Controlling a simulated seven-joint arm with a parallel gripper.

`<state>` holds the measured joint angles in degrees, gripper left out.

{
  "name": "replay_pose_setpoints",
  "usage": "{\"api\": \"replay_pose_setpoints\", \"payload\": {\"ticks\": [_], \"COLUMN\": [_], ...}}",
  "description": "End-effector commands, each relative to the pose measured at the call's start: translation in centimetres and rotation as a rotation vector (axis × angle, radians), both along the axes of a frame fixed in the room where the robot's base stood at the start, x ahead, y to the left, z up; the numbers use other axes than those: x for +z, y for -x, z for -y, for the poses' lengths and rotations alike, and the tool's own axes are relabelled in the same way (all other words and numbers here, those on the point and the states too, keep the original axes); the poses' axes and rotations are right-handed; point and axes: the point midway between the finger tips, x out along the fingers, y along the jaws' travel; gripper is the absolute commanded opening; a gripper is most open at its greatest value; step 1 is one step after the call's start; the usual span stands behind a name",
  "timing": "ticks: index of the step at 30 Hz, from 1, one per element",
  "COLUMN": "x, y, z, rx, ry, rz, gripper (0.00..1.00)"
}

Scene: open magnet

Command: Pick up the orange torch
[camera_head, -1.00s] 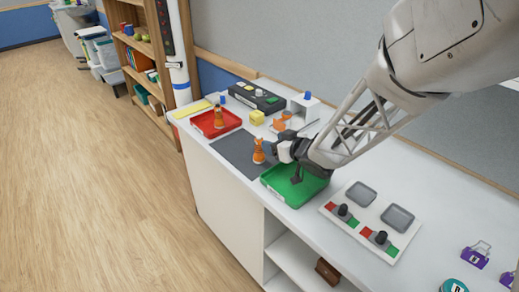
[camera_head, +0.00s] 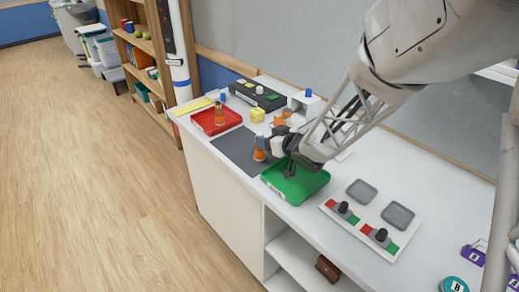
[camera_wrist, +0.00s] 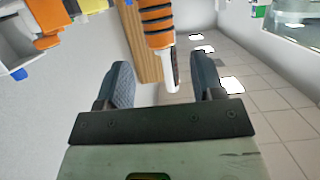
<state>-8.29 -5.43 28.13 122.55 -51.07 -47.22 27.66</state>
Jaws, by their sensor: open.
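The orange torch (camera_wrist: 157,22), a cylinder with black bands and a pale end, shows in the wrist view. Its pale end comes down into the gap between the fingers, apart from both; how far beyond the fingertips it lies, I cannot tell. My gripper (camera_wrist: 163,72) is open and empty. In the head view my gripper (camera_head: 270,146) is low over the dark grey mat (camera_head: 237,149), beside a small orange thing (camera_head: 260,154) that seems to be the torch. The gripper hides part of it.
A green tray (camera_head: 312,187) lies right of the mat. A red tray (camera_head: 205,125) holds another orange upright thing (camera_head: 219,113). A yellow block (camera_head: 257,115), a black box (camera_head: 262,97) and a switch panel (camera_head: 362,232) stand nearby.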

Motion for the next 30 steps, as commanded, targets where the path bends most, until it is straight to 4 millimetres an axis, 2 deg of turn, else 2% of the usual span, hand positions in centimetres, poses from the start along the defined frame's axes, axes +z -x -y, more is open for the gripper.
{"api": "replay_pose_setpoints", "payload": {"ticks": [13, 30], "x": [-1.2, -1.3], "y": [-2.7, -3.0], "z": [-3.0, -3.3], "rx": [0.000, 0.000], "ry": [0.001, 0.000], "rz": [-0.001, 0.000], "gripper": [0.62, 0.62]}}
